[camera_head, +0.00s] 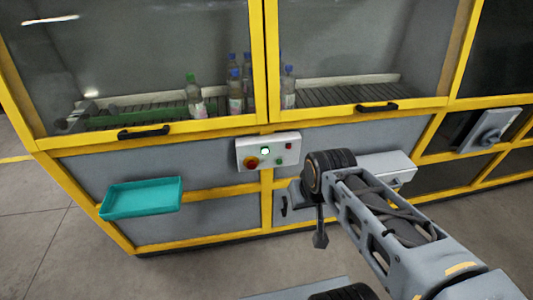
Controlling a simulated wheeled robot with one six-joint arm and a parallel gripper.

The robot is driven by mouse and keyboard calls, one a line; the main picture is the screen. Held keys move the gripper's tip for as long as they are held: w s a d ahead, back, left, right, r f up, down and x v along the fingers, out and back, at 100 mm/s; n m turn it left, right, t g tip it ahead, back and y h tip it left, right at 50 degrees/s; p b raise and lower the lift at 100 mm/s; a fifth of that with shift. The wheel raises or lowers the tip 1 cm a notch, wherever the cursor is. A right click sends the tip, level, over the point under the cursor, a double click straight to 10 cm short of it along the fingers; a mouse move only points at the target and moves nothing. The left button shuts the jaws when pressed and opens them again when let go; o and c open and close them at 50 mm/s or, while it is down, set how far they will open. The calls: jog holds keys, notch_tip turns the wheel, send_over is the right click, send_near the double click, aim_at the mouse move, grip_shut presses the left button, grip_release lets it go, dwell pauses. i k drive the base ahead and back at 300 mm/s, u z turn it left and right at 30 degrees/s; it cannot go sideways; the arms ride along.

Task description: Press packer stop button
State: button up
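A light grey control box (268,151) is mounted on the yellow frame of the machine, below the glass doors. It carries a large red-orange knob on a yellow base (251,162) at lower left, a lit green-white button (265,151), a small red button (289,146) at upper right and a small green one (279,161). Labels are too small to read. My arm comes in from the lower right. Its end, with my gripper (320,239), points downward to the right of and below the box, apart from it. Its fingers are too small and dark to judge.
A teal tray (141,209) juts out at the left. A white housing (385,168) projects right of the box, behind my arm. Black door handles (145,132) stick out above. Bottles (234,92) stand on a conveyor behind glass. The floor at front left is clear.

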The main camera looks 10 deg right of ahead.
aim_at(252, 165)
jog(key=k, duration=0.5)
jog(key=u, duration=0.8)
jog(key=i, duration=0.8)
jog(key=z, duration=0.4)
